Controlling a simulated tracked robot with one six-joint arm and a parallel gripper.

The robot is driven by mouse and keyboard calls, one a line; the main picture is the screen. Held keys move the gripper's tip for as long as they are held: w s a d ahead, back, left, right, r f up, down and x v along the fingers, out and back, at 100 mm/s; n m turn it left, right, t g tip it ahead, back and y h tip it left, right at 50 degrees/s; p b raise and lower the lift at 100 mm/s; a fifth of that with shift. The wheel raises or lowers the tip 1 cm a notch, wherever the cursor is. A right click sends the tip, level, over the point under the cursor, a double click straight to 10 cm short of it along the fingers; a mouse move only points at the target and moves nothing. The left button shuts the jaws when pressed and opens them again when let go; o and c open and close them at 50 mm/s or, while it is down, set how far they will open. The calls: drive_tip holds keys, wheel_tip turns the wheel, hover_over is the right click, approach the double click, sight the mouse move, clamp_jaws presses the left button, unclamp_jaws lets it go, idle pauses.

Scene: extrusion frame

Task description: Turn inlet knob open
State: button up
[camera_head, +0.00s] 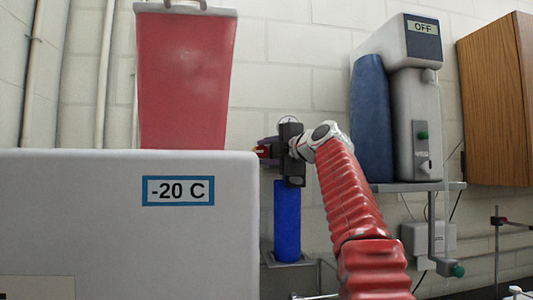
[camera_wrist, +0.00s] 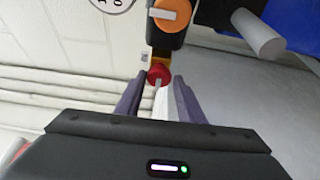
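A red round knob (camera_wrist: 159,74) with a pale pointer shows in the wrist view, beyond or between my fingertips. An orange round knob (camera_wrist: 168,14) with a pale bar sits above it on a dark body. Neither bears a readable label, so I cannot tell which is the inlet knob. My gripper (camera_wrist: 158,86) is open, with one purple-grey finger on each side of the red knob and narrow gaps showing. I see no clear contact. In the head view, my arm and wrist partly hide the dark fitting (camera_head: 290,131) above a blue cylinder (camera_head: 287,222).
A grey dispenser (camera_head: 415,120) reading OFF stands on a shelf at right. A wooden cabinet (camera_head: 495,100) hangs at far right. A gauge (camera_wrist: 112,4) shows in the wrist view.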

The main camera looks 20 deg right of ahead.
drive_tip(key=shift+o, duration=1.4)
drive_tip(key=shift+w+f, duration=0.1)
drive_tip(key=shift+o, duration=0.3)
drive_tip(key=shift+s, duration=0.2)
drive_tip(key=shift+s, duration=0.1)
drive_tip(key=s+d, duration=0.2)
drive_tip(key=s, duration=1.1)
drive_tip(key=shift+d, duration=0.3)
